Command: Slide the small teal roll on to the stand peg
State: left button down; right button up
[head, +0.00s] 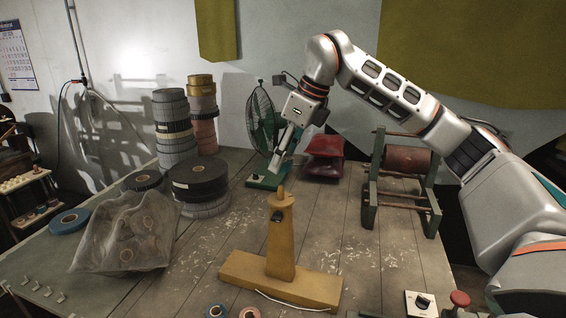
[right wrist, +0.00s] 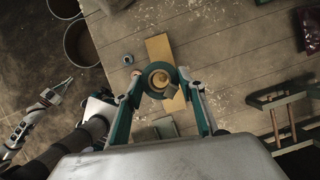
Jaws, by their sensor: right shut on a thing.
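The yellow wooden stand (head: 280,235) is upright on the table, with a short peg (head: 281,191) on top. My right gripper (head: 276,166) appears just above and slightly left of the peg in the head view. In the right wrist view, my right gripper (right wrist: 160,76) is shut on the small teal roll (right wrist: 148,91), with a fingertip on each side. The stand's yellow top (right wrist: 158,77) shows inside the ring, roughly centred. Whether the roll is above the peg or around it, I cannot tell. In the head view I cannot make the roll out. My left gripper (right wrist: 60,88) shows small at the left of the wrist view; its jaws are unclear.
Two small rolls, one blue (head: 215,311) and one pink (head: 250,313), lie at the table's front edge. A bagged pile (head: 125,232) and stacked dark rolls (head: 200,180) stand left. A green rack (head: 370,190) stands right. The boards around the stand are mostly clear.

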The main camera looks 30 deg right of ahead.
aim_at(282, 187)
jog(key=shift+f, duration=1.75)
notch_tip(282, 187, down, 4)
jog(key=shift+r, duration=0.2)
jog(key=shift+f, duration=0.45)
jog(key=o, duration=1.2)
jog(key=o, duration=0.4)
